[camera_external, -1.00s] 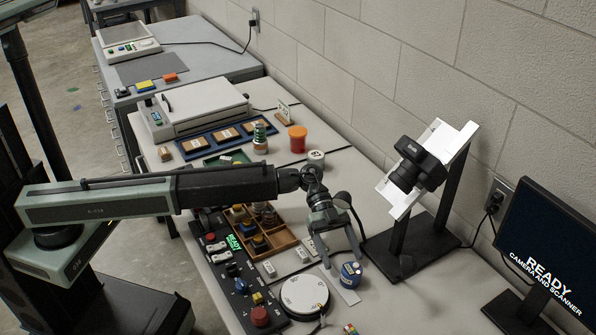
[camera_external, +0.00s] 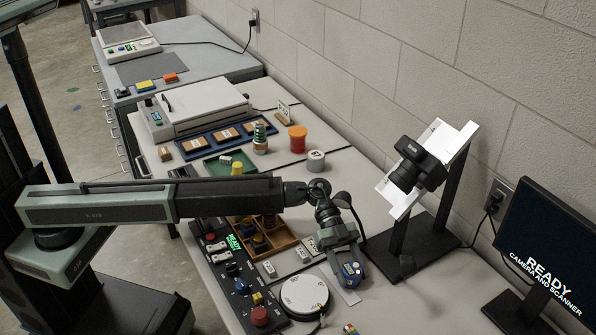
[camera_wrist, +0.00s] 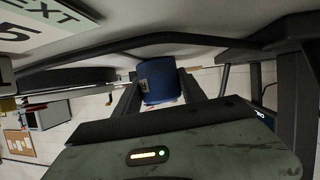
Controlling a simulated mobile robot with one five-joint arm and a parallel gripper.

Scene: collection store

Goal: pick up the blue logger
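The blue logger (camera_external: 352,272) is a small blue cylinder with a light label, standing on the table in front of the black stand. The fingers partly hide the logger in the external view.
A black stand with a camera (camera_external: 418,165) stands close behind the logger, with a monitor (camera_external: 545,240) to the right. A round white disc (camera_external: 303,294) and a control panel (camera_external: 240,290) lie to the left. A wooden compartment tray (camera_external: 283,239) is beyond them.

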